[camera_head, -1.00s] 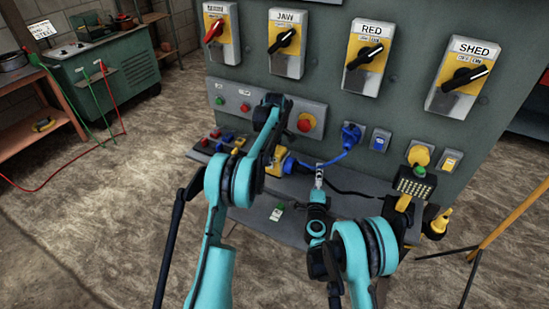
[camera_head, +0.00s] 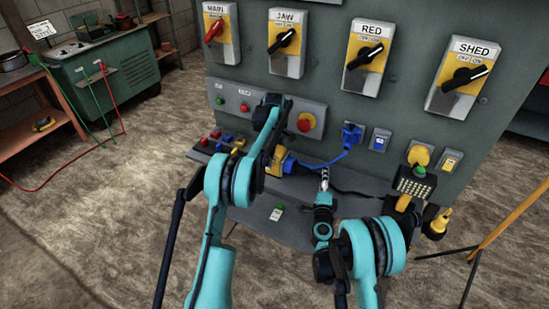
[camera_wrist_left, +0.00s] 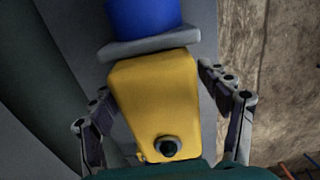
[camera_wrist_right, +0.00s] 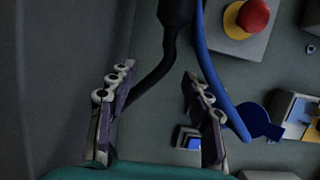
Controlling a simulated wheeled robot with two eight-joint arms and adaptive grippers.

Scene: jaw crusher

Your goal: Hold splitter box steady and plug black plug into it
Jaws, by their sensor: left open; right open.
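The yellow splitter box (camera_head: 276,163) lies on the grey shelf at the foot of the panel, partly hidden by my left arm. In the left wrist view the splitter box (camera_wrist_left: 155,105) stands between the spread fingers of my left gripper (camera_wrist_left: 154,82), with a blue connector (camera_wrist_left: 142,18) at its far end and a round dark fitting at its near end. My right gripper (camera_head: 324,180) is open and empty over the shelf, right of the box. In the right wrist view a black plug (camera_wrist_right: 176,10) shows at the top edge, partly cut off, beyond the fingertips (camera_wrist_right: 158,76); its black cable runs down between them.
A blue cable (camera_head: 333,160) runs from the box to a blue socket plug (camera_head: 351,134) on the panel. A red stop button (camera_head: 306,122) is above the box.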

